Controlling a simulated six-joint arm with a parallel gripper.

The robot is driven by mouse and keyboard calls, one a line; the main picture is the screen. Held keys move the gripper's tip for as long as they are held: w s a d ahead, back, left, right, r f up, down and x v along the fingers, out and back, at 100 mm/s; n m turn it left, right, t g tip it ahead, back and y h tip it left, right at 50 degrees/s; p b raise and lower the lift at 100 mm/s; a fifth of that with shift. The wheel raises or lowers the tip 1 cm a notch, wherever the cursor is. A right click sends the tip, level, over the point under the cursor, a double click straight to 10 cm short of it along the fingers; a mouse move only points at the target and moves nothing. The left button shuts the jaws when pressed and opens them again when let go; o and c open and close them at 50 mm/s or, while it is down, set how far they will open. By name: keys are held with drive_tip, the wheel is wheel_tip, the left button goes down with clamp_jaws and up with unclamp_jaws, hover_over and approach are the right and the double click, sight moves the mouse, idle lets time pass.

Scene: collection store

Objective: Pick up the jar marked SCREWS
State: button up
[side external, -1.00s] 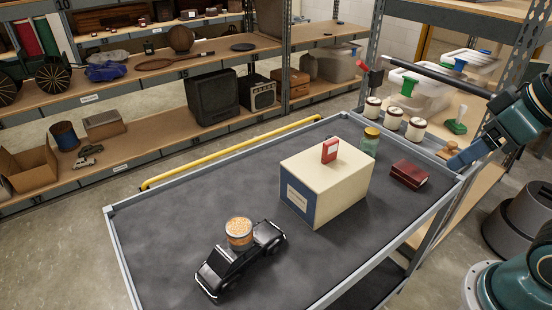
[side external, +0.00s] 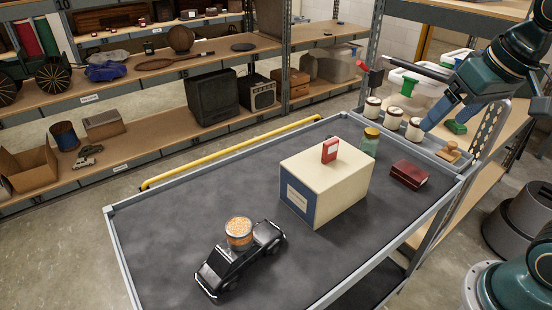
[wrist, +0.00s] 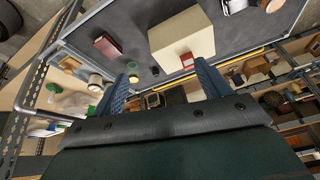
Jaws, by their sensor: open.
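Three white-lidded jars stand in a row on the cart's back-right ledge: a left one (side external: 373,107), a middle one (side external: 393,118) and a right one (side external: 413,130). Their markings are too small to read, so I cannot tell which says SCREWS. My gripper (side external: 428,125) is close to the right jar, its blue fingers pointing down and left, partly overlapping it in the picture. In the wrist view my gripper (wrist: 161,72) is open, with nothing seen held between its fingers. A white-lidded jar (wrist: 95,82) shows there, left of the left finger.
A green glass jar with a yellow lid (side external: 370,142) stands near the row. A cream box (side external: 330,185) carries a small red box (side external: 330,150). A dark red book (side external: 409,173) and a wooden stamp (side external: 448,152) lie nearby.

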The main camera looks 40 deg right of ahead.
drive_tip(key=w+d+m+g, duration=0.1)
drive_tip(key=w+d+m, duration=0.3)
drive_tip(key=w, duration=0.5)
drive_tip(key=m+g, duration=0.4)
drive_tip(key=m, duration=0.7)
hover_over(372, 131)
wheel_tip(372, 131, down, 16)
drive_tip(key=shift+a+f, duration=0.1)
drive_tip(key=shift+f, duration=0.05)
drive_tip(key=shift+w+d+f, duration=0.15)
drive_tip(key=shift+d+f, duration=0.1)
drive_tip(key=shift+f, duration=4.45)
drive_tip(key=shift+f, duration=2.55)
